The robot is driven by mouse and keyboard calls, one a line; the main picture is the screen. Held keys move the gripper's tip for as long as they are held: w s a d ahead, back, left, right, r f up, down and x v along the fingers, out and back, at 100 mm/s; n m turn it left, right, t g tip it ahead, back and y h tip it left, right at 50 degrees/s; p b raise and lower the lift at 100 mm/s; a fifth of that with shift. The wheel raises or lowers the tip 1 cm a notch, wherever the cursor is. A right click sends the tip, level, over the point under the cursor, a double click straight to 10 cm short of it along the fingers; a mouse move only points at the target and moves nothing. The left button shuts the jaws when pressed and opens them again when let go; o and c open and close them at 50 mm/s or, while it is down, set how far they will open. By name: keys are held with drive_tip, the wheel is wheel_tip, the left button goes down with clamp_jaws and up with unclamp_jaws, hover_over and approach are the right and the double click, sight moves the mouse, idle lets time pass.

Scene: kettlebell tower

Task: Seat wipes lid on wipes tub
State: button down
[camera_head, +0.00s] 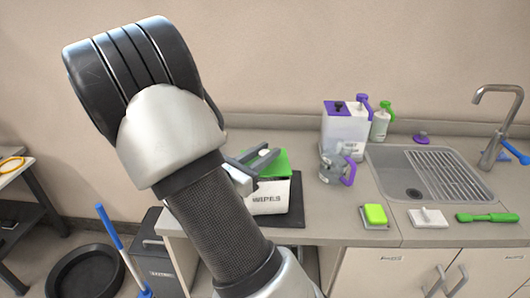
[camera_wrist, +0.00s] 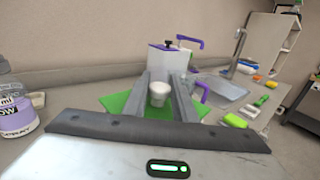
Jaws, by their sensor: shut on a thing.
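My gripper (camera_head: 258,160) is shut on the white knob (camera_wrist: 158,93) of the green wipes lid (camera_head: 282,164). The lid also shows in the wrist view (camera_wrist: 113,104) around and below the fingers. The white wipes tub (camera_head: 270,200), marked WIPES, stands upright under the lid on a dark mat (camera_head: 296,210). The lid looks slightly tilted over the tub's top. My arm hides the tub's left side, and I cannot tell whether the lid touches the rim all round.
A green sponge (camera_head: 375,214), a white scraper (camera_head: 428,217) and a green brush (camera_head: 487,217) lie before the sink (camera_head: 408,190).

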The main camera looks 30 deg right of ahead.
drive_tip(key=shift+f+b, duration=0.55)
drive_tip(key=shift+f, duration=0.3)
drive_tip(key=c, duration=1.8)
unclamp_jaws()
drive_tip(key=shift+o, duration=0.4)
drive_tip(key=o, duration=0.5)
drive_tip(key=shift+p+v, duration=0.8)
drive_tip(key=shift+v, duration=3.2)
drive_tip(key=shift+r, duration=0.1)
